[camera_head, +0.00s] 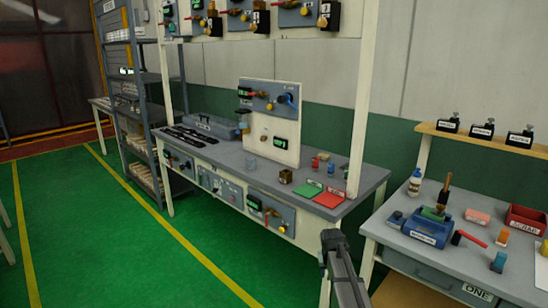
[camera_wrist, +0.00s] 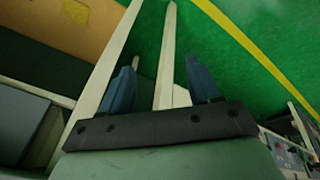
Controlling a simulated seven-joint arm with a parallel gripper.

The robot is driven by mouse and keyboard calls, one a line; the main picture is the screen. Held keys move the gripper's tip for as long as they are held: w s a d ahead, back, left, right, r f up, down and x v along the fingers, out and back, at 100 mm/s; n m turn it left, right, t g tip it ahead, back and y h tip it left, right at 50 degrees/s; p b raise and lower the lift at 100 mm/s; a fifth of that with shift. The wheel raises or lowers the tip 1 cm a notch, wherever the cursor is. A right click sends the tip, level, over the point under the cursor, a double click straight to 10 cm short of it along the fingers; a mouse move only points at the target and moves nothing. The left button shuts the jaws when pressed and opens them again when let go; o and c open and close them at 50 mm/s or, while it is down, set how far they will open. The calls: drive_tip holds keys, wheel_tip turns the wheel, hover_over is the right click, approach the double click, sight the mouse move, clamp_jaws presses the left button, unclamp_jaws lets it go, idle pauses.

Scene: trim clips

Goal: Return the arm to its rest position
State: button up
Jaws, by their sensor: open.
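My gripper (camera_head: 330,243) shows at the bottom of the head view, in front of the gap between the two workbenches. In the wrist view, the two blue fingers of my gripper (camera_wrist: 164,78) stand apart with nothing held between them. A pale post lies beyond the fingers, and green floor (camera_wrist: 155,40) shows behind it.
A long grey bench (camera_head: 225,150) with a panel of valves and gauges stands in the middle. A second bench (camera_head: 395,235) at the right holds a blue vise, a red bin and small parts. A shelf rack (camera_head: 128,110) stands at the left. Green floor (camera_head: 100,240) is clear at the left.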

drive_tip(key=s+a+f+g+y, duration=0.1)
drive_tip(key=s+a+f+g, duration=0.1)
drive_tip(key=s+f, duration=0.95)
drive_tip(key=s+a+f+g+y, duration=0.1)
drive_tip(key=s+a+f+g, duration=0.15)
drive_tip(key=s+f, duration=0.85)
drive_tip(key=s+a+f+g, duration=0.1)
drive_tip(key=s+f, duration=0.3)
drive_tip(key=s, duration=1.2)
drive_tip(key=s+a+f+g, duration=0.1)
drive_tip(key=s+f+g, duration=0.3)
drive_tip(key=s, duration=1.2)
drive_tip(key=shift+f, duration=0.6)
drive_tip(key=shift+a, duration=0.1)
